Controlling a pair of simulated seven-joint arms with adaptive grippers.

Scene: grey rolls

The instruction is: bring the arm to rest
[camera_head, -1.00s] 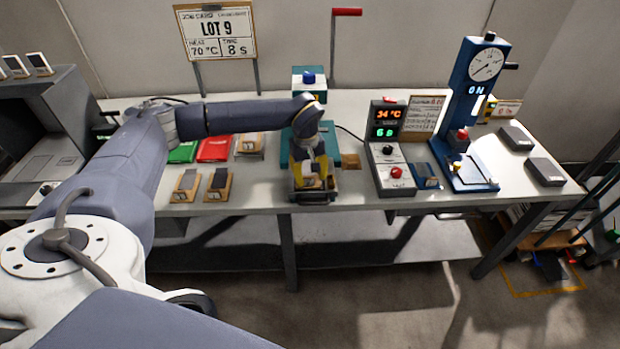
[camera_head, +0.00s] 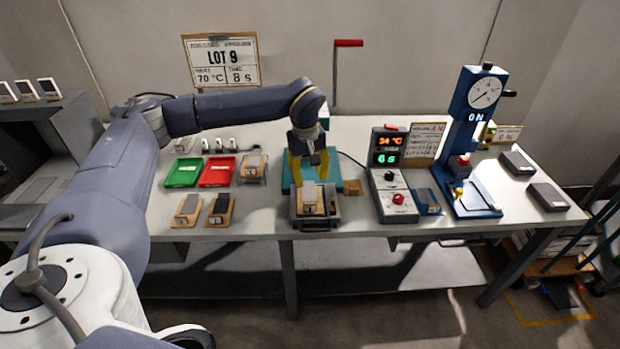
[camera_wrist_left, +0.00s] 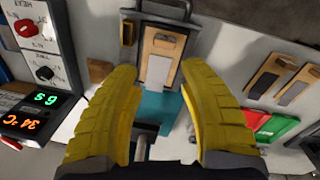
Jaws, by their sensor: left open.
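My left gripper (camera_head: 309,178) is open and empty, with its yellow fingers pointing down. It hangs above and just behind a wooden block with a grey top (camera_head: 311,198), which sits in a dark metal holder (camera_head: 332,216) at the table's front edge. In the left wrist view the two yellow fingers (camera_wrist_left: 160,82) are spread wide apart, and the block (camera_wrist_left: 158,62) lies beyond them, not gripped. My left arm reaches across from the left. My right gripper is in neither view.
Two similar blocks (camera_head: 188,208) lie to the left, with green (camera_head: 184,172) and red (camera_head: 217,171) trays behind them. A control box (camera_head: 391,175) with lit displays and a blue gauge press (camera_head: 478,140) stand to the right. A red-handled lever (camera_head: 348,43) rises behind.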

